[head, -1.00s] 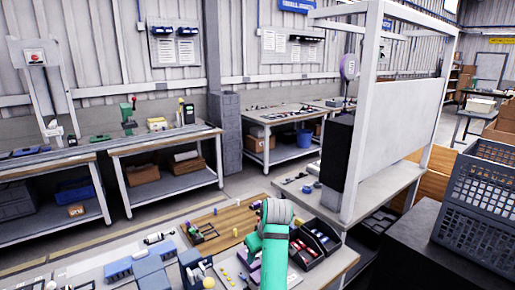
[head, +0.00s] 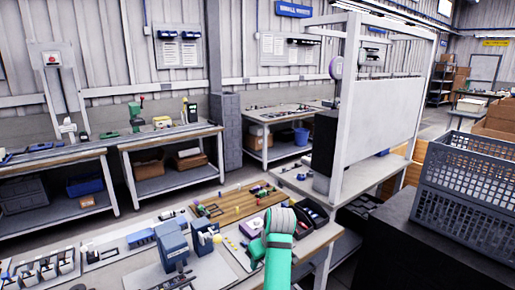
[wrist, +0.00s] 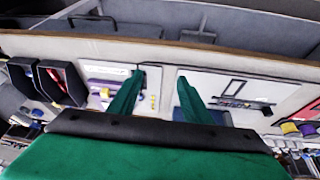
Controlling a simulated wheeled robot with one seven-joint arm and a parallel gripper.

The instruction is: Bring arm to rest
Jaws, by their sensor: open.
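My teal arm (head: 278,248) rises over the near workbench at the bottom of the head view, where its gripper cannot be made out. In the wrist view my gripper (wrist: 160,82) shows two green fingers spread apart, with nothing between them. The fingers point over the bench top (wrist: 270,65), with white panels and small parts behind them. No contact between the fingers and anything is visible.
Near the arm are a wooden board (head: 232,204) with small parts, dark bins (head: 311,213) and a blue device (head: 172,245). A grey crate (head: 470,172) stands on a black surface at right. A framed white panel (head: 382,100) stands behind. Floor shows between benches.

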